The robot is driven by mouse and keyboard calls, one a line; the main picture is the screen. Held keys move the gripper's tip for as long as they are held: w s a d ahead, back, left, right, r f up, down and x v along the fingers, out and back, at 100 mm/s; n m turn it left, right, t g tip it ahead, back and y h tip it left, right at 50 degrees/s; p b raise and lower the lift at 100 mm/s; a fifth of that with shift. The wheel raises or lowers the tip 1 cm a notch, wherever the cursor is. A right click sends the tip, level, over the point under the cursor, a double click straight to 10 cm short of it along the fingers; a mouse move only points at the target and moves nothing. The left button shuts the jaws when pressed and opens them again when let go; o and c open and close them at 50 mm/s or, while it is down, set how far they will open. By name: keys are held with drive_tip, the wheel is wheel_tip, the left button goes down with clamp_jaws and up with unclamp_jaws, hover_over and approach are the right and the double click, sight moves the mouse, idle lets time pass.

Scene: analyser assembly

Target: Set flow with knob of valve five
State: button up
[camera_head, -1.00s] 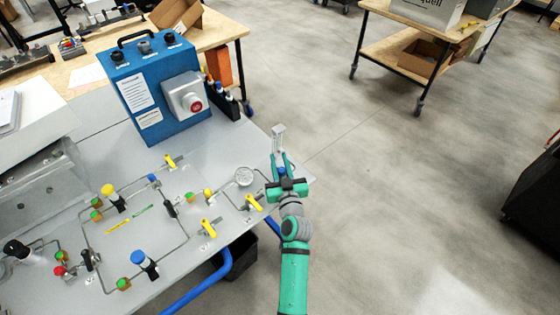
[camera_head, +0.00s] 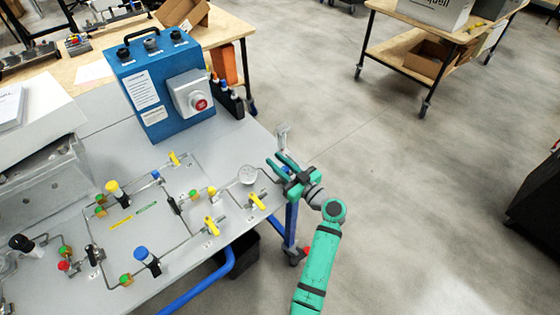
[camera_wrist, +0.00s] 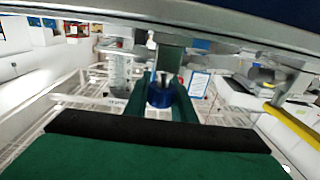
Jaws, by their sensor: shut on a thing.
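My gripper (camera_head: 281,166) is at the right edge of the grey panel table, with its green fingers pointing toward the back left. In the wrist view my gripper (camera_wrist: 160,92) is shut on a blue knob (camera_wrist: 160,96), with a green finger on each side of it. A bright metal stem shows on the knob's far side. In the head view the fingers mostly hide this knob. No number can be read on its valve.
More valves and thin tubing cover the panel. A blue box with a red button (camera_head: 165,90) stands behind.

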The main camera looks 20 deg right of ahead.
drive_tip(key=n+g+y, duration=0.2)
drive_tip(key=y, duration=0.1)
drive_tip(key=n+y, duration=0.1)
drive_tip(key=shift+s+a+r+g+y, duration=0.1)
drive_tip(key=shift+s+a+g+y, duration=0.1)
drive_tip(key=shift+a+g+y, duration=0.2)
drive_tip(key=shift+s+a+n+g+y, duration=0.2)
drive_tip(key=shift+s+n+g+y, duration=0.05)
drive_tip(key=shift+n+g+y, duration=0.65)
drive_tip(key=shift+s+a+n+g+y, duration=0.2)
drive_tip(key=shift+n+g+y, duration=0.6)
drive_tip(key=shift+n+g, duration=0.15)
drive_tip(key=o, duration=1.1)
drive_tip(key=shift+f, duration=0.2)
drive_tip(key=shift+c, duration=0.2)
drive_tip(key=shift+a, duration=0.1)
drive_tip(key=v, duration=1.1)
drive_tip(key=shift+w, duration=0.1)
